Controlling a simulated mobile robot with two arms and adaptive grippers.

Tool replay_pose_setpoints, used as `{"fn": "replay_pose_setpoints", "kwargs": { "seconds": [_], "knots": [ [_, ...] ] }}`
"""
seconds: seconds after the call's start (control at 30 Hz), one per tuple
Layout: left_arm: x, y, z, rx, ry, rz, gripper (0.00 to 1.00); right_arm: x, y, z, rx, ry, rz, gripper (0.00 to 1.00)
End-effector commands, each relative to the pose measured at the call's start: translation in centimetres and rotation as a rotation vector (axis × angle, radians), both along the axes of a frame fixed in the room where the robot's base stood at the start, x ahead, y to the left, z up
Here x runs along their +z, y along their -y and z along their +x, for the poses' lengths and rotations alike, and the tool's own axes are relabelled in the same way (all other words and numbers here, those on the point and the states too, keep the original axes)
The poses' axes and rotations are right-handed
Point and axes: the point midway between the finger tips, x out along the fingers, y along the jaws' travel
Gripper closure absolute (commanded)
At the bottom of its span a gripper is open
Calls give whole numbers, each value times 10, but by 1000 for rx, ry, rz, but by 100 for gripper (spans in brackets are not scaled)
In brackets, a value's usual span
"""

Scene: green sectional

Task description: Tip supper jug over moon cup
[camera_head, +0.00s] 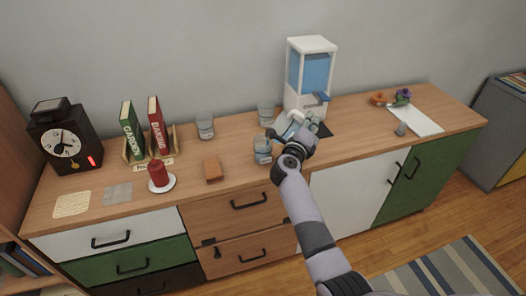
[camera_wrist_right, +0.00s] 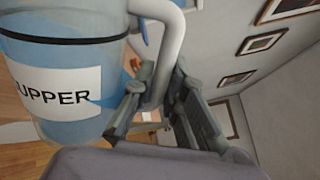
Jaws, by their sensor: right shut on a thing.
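The supper jug (camera_wrist_right: 50,125) fills the left of the right wrist view, with blue contents and a white label reading "UPPER", its first letter cut off. My right gripper (camera_wrist_right: 158,95) is shut on the jug's white handle (camera_wrist_right: 170,45). In the head view my right gripper (camera_head: 300,128) is over the counter, and the jug (camera_head: 284,124) is partly hidden by it. A clear cup with a label (camera_head: 262,150) stands just left of the gripper. Two more clear cups stand behind, one (camera_head: 265,112) near the dispenser and one (camera_head: 205,126) farther left. I cannot read which is the moon cup.
A white and blue dispenser (camera_head: 312,75) stands behind the gripper. A brown block (camera_head: 212,170), a red candle (camera_head: 158,174), books (camera_head: 131,130) and a clock (camera_head: 64,142) are to the left. A white sheet (camera_head: 415,119) and tape rolls (camera_head: 402,95) lie to the right.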

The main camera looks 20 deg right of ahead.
Motion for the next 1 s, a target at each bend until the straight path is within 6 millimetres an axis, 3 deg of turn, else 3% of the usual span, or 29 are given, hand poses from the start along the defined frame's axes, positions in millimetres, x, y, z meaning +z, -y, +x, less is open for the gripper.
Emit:
{"fn": "replay_pose_setpoints", "kwargs": {
  "seconds": [1.0],
  "knots": [
    [13, 0, 0, 0, 0, 0, 23, 9, -2, 2, 0, -21, -31, 100]
  ]
}}
